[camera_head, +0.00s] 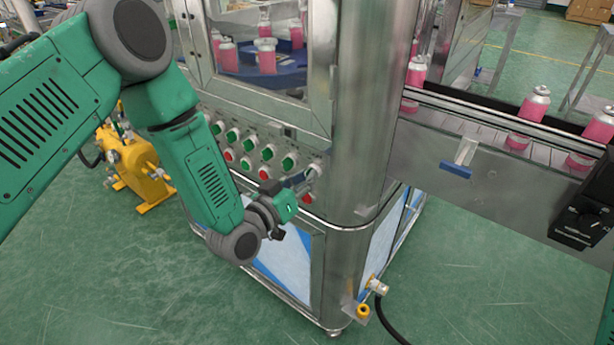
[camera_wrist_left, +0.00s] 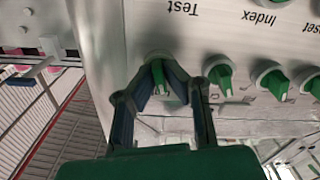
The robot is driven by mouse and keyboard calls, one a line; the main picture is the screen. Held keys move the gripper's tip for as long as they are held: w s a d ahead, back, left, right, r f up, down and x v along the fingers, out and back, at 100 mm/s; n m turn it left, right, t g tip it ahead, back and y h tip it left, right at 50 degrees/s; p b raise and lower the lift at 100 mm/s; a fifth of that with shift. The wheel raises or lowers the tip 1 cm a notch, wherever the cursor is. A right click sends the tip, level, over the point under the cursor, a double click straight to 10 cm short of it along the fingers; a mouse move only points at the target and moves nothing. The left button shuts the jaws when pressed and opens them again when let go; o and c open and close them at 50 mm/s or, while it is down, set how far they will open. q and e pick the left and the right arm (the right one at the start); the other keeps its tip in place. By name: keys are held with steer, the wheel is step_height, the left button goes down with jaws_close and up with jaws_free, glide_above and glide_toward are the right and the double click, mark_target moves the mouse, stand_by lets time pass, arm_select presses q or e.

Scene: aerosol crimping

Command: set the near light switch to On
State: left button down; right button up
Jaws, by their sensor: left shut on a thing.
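In the left wrist view a green rotary switch knob (camera_wrist_left: 160,76) sits on the pale panel, between the two fingers of my left gripper (camera_wrist_left: 162,88). The fingers are shut on this knob. In the head view the same left gripper (camera_head: 312,180) reaches the lower right end of the button panel, and its fingertips hide the knob there. No readable label tells that this knob is the light switch, and its On or Off position cannot be read. My right gripper is not in view.
More green knobs (camera_wrist_left: 222,78) stand close beside the held one. The panel (camera_head: 240,132) carries several red and green buttons. A steel column (camera_head: 368,120) stands right of it, with a conveyor (camera_head: 490,150) of pink cans beyond. A yellow device (camera_head: 140,165) stands on the floor at left.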

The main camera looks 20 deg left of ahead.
arm_select(q)
steer(key=m, duration=0.9)
steer(key=shift+s+d+f, duration=0.1)
steer(key=shift+s+f, duration=0.05)
steer(key=shift+f, duration=0.2)
steer(key=shift+m, duration=0.3)
steer(key=c, duration=1.7)
jaws_free()
steer(key=shift+r, duration=0.15)
steer(key=v, duration=1.1)
steer(key=shift+s+a, duration=0.25)
steer(key=shift+s, duration=0.1)
